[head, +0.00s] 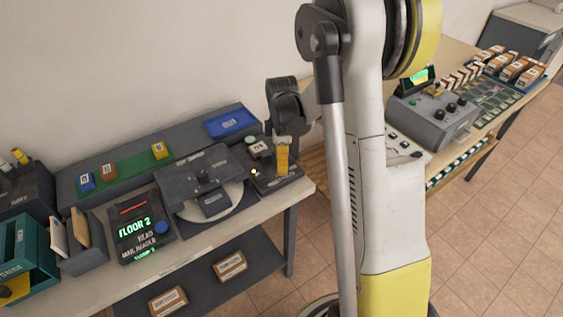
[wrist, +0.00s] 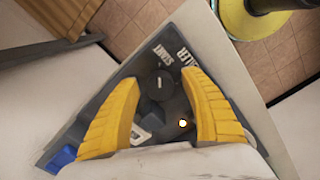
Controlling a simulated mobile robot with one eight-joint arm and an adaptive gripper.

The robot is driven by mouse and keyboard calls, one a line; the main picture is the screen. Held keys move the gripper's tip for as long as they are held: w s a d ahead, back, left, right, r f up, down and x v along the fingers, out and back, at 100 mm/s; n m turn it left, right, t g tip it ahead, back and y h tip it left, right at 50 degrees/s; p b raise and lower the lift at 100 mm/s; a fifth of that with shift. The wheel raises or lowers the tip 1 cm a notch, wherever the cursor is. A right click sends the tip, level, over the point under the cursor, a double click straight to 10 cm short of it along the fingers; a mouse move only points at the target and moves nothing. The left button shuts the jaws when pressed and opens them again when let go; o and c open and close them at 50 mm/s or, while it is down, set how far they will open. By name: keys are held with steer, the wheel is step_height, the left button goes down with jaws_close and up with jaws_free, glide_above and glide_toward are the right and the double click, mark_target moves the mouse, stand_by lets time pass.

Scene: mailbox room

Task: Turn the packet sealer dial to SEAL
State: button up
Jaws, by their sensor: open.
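In the wrist view, a dark round dial (wrist: 159,88) with a short white pointer line sits on a dark control panel (wrist: 190,50). White lettering on the panel includes "START"; another word is partly cut off, and I cannot read SEAL. My gripper (wrist: 160,79) is open, with its yellow fingers on either side of the dial in this view; contact cannot be told. In the head view, my gripper (head: 283,158) points down over the dark panel (head: 283,182) at the right end of the near table. The dial is hidden there.
A small glowing light (wrist: 183,123) is on the panel. Left of my gripper stand a dark device on a round plate (head: 200,170), a blue tray (head: 230,123) and a "FLOOR 2" display (head: 135,227). A grey console (head: 433,120) is on another table at right.

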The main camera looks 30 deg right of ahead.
jaws_close()
steer(key=m, duration=0.3)
steer(key=shift+m, duration=0.4)
steer(key=m, duration=0.3)
steer(key=shift+m, duration=0.3)
steer(key=m, duration=0.4)
steer(key=shift+a, duration=0.1)
steer(key=shift+m, duration=2)
